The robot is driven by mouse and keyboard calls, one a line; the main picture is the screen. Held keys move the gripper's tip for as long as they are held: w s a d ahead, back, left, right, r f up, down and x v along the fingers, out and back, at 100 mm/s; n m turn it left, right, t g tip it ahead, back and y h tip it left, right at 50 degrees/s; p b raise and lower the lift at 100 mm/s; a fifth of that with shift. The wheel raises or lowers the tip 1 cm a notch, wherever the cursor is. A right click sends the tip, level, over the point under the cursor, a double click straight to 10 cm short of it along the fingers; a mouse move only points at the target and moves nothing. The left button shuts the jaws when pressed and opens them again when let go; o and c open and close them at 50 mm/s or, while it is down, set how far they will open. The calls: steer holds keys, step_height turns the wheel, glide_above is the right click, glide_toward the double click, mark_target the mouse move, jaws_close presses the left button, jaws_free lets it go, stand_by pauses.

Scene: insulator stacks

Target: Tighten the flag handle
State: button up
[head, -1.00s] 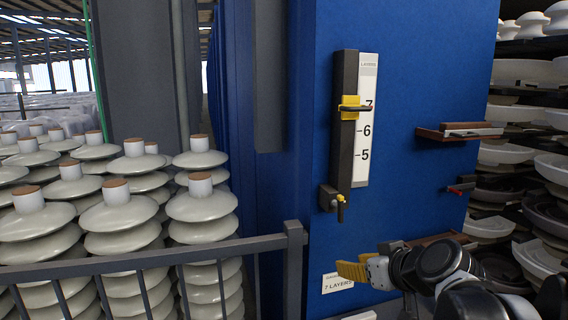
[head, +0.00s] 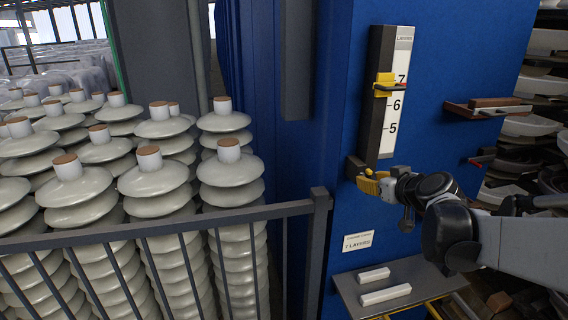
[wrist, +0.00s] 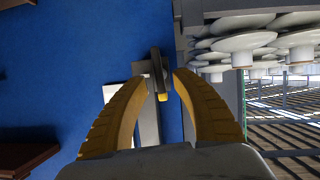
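The flag handle (head: 369,171), a small yellow-tipped part, sits on the dark bracket at the foot of the layer gauge (head: 378,100). Most of it is hidden behind my gripper in the head view. My gripper (head: 372,184) is right at the bracket, with its yellow fingers close to the handle. In the wrist view my fingers (wrist: 162,86) are spread apart. The dark bracket and a yellow tip (wrist: 163,97) show between or just beyond the fingertips. I cannot tell whether a finger touches the handle. A yellow slider (head: 384,84) sits near the 7 mark.
A ledge holding a block (head: 487,108) juts from the blue panel at right. A shelf (head: 425,272) with white bars is below my arm. A "7 LAYERS" label (head: 357,242) is on the panel. A grey railing (head: 180,224) fronts insulator stacks (head: 145,180) at left.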

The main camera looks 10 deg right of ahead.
steer(key=shift+x, duration=0.85)
jaws_close()
steer(key=shift+s, duration=0.1)
